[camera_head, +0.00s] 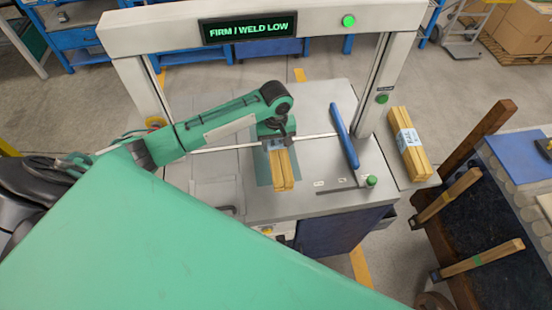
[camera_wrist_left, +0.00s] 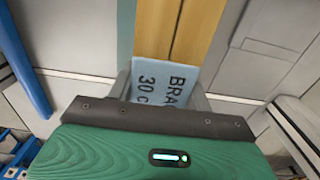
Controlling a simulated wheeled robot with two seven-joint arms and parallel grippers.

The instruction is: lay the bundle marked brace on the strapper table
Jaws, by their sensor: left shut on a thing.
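The bundle marked brace (camera_head: 283,172) is a short stack of light wooden sticks with a pale blue label. In the left wrist view its label (camera_wrist_left: 163,82) reads "BRA" and "30 c", partly cut off. My left gripper (camera_head: 276,141) is shut on its labelled part. The bundle is over the middle of the grey strapper table (camera_head: 318,110), pointing toward the front edge. I cannot tell whether it touches the top. My right gripper is not in view.
The strapper's frame (camera_head: 125,33) spans the table, with a display reading "FIRM / WELD LOW". A blue bar (camera_head: 344,137) stands right of the bundle. Another labelled bundle (camera_head: 416,158) lies at the right side. A rack with wooden pieces (camera_head: 483,258) stands farther right.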

